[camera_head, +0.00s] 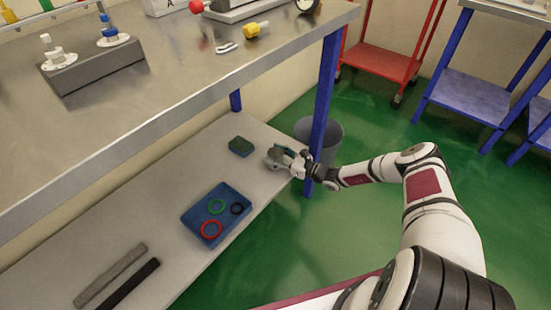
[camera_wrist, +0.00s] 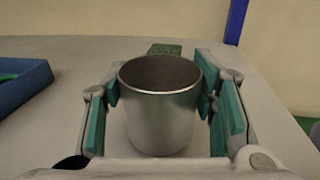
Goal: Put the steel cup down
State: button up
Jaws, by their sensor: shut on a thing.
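The steel cup (camera_wrist: 160,115) is upright between the two green-padded fingers of my gripper (camera_wrist: 160,105) in the wrist view. The pads are shut on its sides. In the head view my gripper (camera_head: 287,158) is over the right end of the lower shelf (camera_head: 180,175), under the bench top, and the cup shows only as a small grey shape in it. I cannot tell whether the cup's base touches the shelf.
A blue tray (camera_head: 190,217) with several coloured rings lies left of my gripper. A green block (camera_head: 241,147) lies behind it. A blue bench leg (camera_head: 322,110) stands close to the right, with a grey bin (camera_head: 333,131) beyond. Bare shelf lies around the cup.

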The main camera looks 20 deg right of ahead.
jog(key=shift+f, duration=0.15)
jog(key=shift+f, duration=0.15)
jog(key=o, duration=1.2)
jog(key=shift+c, duration=0.2)
